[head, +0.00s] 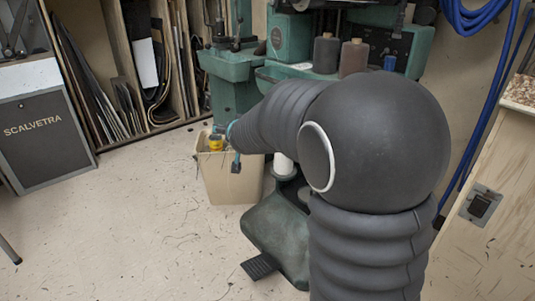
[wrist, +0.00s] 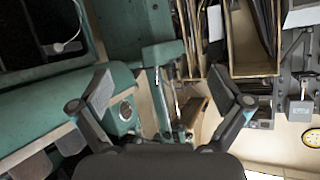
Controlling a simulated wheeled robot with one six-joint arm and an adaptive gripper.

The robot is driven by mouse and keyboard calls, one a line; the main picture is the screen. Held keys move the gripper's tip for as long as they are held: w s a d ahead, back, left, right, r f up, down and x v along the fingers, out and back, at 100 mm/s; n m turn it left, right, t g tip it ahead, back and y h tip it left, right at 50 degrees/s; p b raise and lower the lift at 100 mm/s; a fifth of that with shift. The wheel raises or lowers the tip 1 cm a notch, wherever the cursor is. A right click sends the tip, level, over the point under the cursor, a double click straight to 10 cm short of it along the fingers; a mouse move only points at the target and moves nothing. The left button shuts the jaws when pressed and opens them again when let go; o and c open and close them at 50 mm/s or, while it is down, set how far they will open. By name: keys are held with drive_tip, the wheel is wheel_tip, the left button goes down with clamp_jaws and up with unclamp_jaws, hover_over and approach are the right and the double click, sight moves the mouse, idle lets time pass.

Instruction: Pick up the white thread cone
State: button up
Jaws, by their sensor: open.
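I cannot make out a white thread cone for certain. In the head view a small white shape (head: 283,164) shows just under my forearm, partly hidden, and I cannot tell what it is. A dark grey thread cone (head: 326,54) and a brown thread cone (head: 353,58) stand upright on the green machine (head: 421,42). In the wrist view my gripper (wrist: 160,88) is open, its two fingers wide apart with nothing between them. Green machine parts lie beyond the fingers. In the head view my arm hides much of the machine's middle.
A beige bin (head: 230,184) with a yellow item (head: 215,142) stands beside the machine. A foot pedal (head: 261,266) lies at its base. A wooden rack (head: 110,100) of sheets stands behind. Blue hoses (head: 480,20) hang at the right. The left floor is clear.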

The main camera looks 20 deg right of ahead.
drive_tip(key=w+d+f+m+t+h+b, duration=0.1)
drive_tip(key=w+d+f+m+h+b, duration=0.15)
drive_tip(key=w+d+f+h, duration=0.55)
drive_tip(key=w+d+f+m+g+h, duration=0.1)
drive_tip(key=w+d+f+m+h, duration=0.15)
drive_tip(key=f, duration=0.65)
drive_tip(key=w+d+f+m+g+h, duration=0.2)
drive_tip(key=d+f, duration=0.2)
drive_tip(key=f, duration=0.5)
drive_tip(key=x, duration=0.9)
drive_tip(key=b+x, duration=0.1)
drive_tip(key=x, duration=0.3)
drive_tip(key=shift+w+d+r, duration=0.15)
drive_tip(key=shift+r, duration=0.2)
drive_tip(key=c, duration=1.2)
